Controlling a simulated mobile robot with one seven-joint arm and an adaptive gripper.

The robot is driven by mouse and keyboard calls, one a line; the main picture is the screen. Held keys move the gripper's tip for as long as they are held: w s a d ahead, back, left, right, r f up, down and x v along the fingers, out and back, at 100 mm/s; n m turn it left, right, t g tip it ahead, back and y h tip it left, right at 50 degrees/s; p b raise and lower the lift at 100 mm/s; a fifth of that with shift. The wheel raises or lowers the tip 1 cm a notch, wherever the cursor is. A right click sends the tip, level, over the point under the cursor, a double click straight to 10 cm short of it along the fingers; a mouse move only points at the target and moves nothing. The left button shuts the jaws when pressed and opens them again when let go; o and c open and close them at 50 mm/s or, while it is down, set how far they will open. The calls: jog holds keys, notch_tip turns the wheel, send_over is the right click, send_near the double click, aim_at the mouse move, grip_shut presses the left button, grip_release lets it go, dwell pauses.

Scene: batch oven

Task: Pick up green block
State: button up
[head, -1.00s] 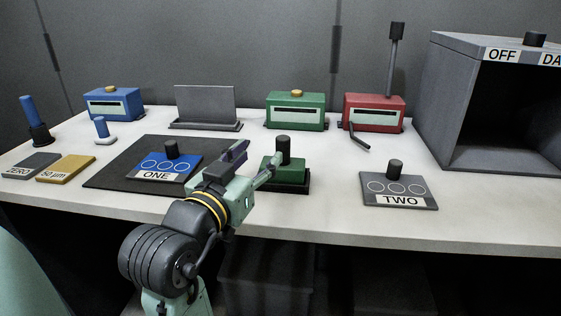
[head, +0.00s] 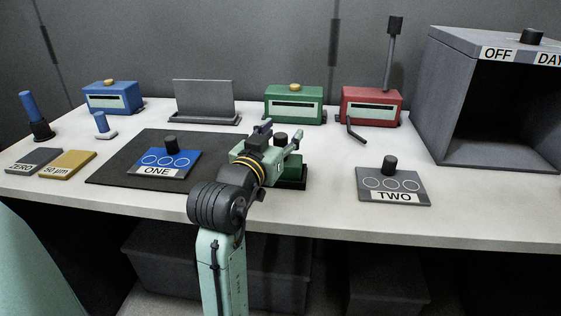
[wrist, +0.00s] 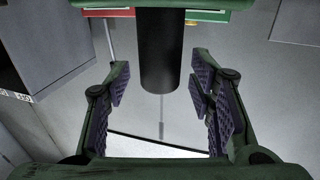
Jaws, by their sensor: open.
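The green block (head: 293,172) stands on a dark base near the table's front edge, partly hidden behind my gripper (head: 280,134) in the head view. Its upright black knob (head: 281,137) shows between my two fingers. In the wrist view, which is upside down, the knob (wrist: 161,50) hangs from the block at the top edge, between the spread finger pads of my gripper (wrist: 158,85). A gap shows on each side of the knob. My gripper is open and holds nothing.
A blue plate marked ONE (head: 167,163) lies on a dark mat (head: 110,172) to the left. A grey plate marked TWO (head: 394,186) lies right. Green (head: 294,105) and red (head: 371,107) boxes stand behind, and a grey oven (head: 440,90) far right.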

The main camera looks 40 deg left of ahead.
grip_shut()
dwell(0.5)
dwell(0.4)
